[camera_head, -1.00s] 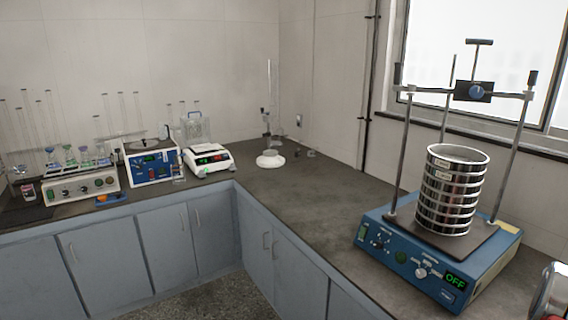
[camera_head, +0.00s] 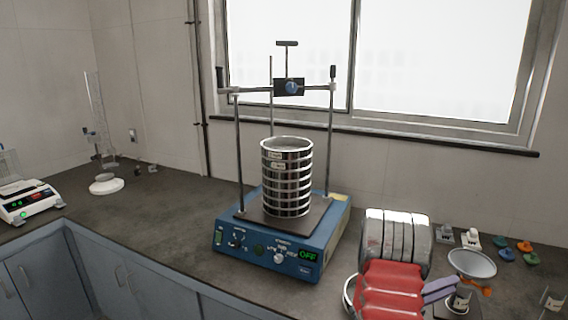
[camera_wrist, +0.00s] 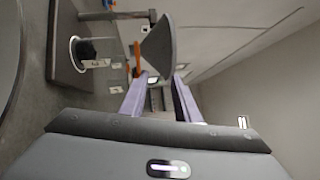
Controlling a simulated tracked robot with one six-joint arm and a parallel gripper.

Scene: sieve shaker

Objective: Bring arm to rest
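My arm (camera_head: 390,285), red and silver, reaches in from the lower right of the head view. My gripper (camera_wrist: 162,78) shows two pale purple fingers set apart in the wrist view, with nothing seen between them. In the head view my gripper (camera_head: 440,290) is beside a pale shallow dish (camera_head: 472,263) on a small stand. The dish also shows in the wrist view (camera_wrist: 160,50), beyond the fingertips. Whether they touch it I cannot tell.
The blue sieve shaker (camera_head: 268,252) carries a stack of steel sieves (camera_head: 287,178) and reads OFF. Several small coloured items (camera_head: 515,247) lie at the far right. A white balance (camera_head: 28,200) stands at the left. The worktop between them is mostly clear.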

